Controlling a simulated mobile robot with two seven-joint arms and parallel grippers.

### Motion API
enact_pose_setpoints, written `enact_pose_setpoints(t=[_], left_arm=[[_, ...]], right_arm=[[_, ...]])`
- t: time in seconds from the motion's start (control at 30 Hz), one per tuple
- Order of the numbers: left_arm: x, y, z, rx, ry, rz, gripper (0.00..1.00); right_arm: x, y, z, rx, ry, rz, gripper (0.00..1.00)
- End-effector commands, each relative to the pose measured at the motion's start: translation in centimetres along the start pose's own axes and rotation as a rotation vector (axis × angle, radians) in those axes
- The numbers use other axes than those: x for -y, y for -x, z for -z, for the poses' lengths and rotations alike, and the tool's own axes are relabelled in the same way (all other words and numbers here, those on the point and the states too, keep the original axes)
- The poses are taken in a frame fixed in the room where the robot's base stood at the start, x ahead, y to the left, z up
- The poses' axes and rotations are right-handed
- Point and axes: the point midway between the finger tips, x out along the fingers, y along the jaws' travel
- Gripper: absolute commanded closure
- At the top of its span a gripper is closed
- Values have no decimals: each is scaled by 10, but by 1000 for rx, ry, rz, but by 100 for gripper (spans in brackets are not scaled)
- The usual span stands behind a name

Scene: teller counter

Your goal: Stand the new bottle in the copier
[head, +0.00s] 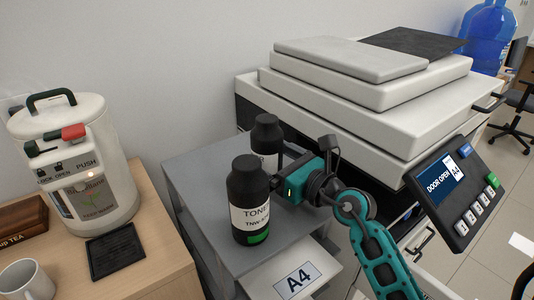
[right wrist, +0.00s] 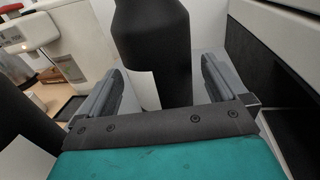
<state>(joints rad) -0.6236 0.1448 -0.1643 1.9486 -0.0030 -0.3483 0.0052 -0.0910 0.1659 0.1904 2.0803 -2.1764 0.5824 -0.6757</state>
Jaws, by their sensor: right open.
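Two black toner bottles stand upright on a grey stand. The front bottle (head: 248,190) has a white label reading "TONE…" and a green patch low down. The rear bottle (head: 267,133) is partly hidden behind it and my gripper. My right gripper (head: 283,165) is open beside the rear bottle. In the right wrist view, that bottle (right wrist: 155,45) stands upright between the spread fingers or just beyond them; contact is not visible. The front bottle (right wrist: 20,125) shows at the left edge there. The copier (head: 345,95) stands at the right; its open bay is hidden. My left gripper is out of view.
The copier's panel (head: 452,190) reads "DOOR OPEN". An A4 paper tray (head: 262,287) lies below the bottles. On the wooden desk (head: 160,270) at the left stand a white dispenser (head: 112,165), a black pad (head: 115,252) and a white mug (head: 22,280).

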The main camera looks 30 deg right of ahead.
Motion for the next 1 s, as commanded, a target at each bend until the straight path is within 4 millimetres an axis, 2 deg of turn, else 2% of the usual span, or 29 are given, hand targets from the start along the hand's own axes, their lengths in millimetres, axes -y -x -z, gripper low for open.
enact_pose_setpoints(t=[0.2,0.53,1.0], left_arm=[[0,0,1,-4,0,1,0],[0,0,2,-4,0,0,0],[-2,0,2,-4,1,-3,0]], right_arm=[[1,-30,-3,2,-2,0,1],[1,-35,-2,0,0,1,2],[1,-35,-2,0,-1,0,47]])
